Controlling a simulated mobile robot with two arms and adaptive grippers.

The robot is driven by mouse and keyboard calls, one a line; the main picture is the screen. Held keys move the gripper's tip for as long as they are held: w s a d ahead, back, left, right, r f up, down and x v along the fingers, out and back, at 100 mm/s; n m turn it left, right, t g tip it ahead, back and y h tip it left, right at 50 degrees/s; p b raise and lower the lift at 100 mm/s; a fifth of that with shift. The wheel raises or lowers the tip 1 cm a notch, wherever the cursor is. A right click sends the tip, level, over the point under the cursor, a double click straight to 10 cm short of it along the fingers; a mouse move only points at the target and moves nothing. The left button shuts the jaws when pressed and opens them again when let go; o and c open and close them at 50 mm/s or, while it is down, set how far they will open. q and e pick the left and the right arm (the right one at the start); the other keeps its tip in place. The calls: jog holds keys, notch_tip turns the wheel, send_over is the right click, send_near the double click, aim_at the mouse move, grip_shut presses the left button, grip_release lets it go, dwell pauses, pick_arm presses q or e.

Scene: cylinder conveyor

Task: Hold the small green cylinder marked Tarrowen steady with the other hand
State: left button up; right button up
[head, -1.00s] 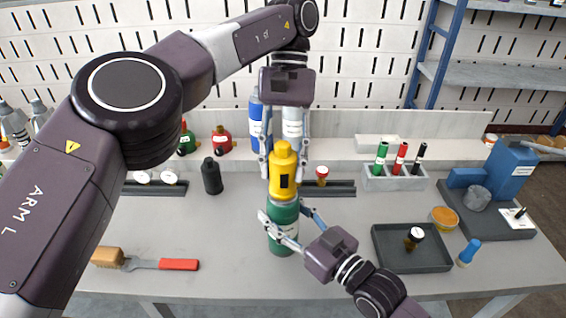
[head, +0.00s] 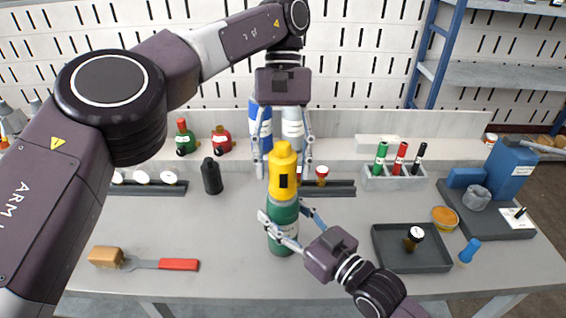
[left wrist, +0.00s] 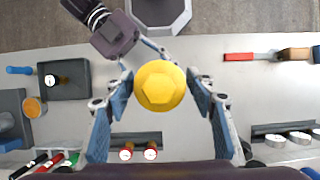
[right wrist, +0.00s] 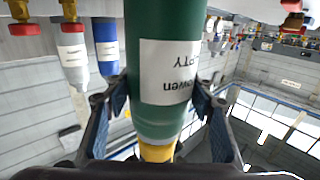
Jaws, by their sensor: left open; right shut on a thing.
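The small green cylinder (head: 283,241) stands upright on the table with a yellow cap (head: 283,176) on top. Its white label in the right wrist view (right wrist: 168,70) shows upside down, part hidden, reading "...owen" and "...PTY". My right gripper (head: 283,214) is shut on the green cylinder's upper body, one finger on each side. My left gripper (head: 283,172) points down from above, open, with its fingers on either side of the yellow cap. In the left wrist view the cap (left wrist: 160,86) sits between the spread fingers, with gaps on both sides.
A dark tray (head: 391,261) with a small bottle (head: 413,239) is at right. A black bottle (head: 212,177) and a marker holder (head: 393,179) stand behind.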

pick_arm(q)
jog(key=n+h, duration=0.1)
jog(key=n, duration=0.2)
jog(key=shift+n, duration=0.4)
jog(key=shift+h, duration=0.3)
jog(key=n+t+h, duration=0.1)
jog(key=n, duration=0.3)
jog(key=shift+a, duration=0.1)
jog(key=shift+n+t+h, duration=0.3)
jog(key=shift+n+h, duration=0.1)
jog(key=shift+n, duration=0.6)
jog(key=n+t, duration=0.1)
jog(key=n, duration=0.2)
jog(key=shift+h, duration=0.4)
jog(key=shift+n+t, duration=0.6)
jog(key=shift+n, duration=0.9)
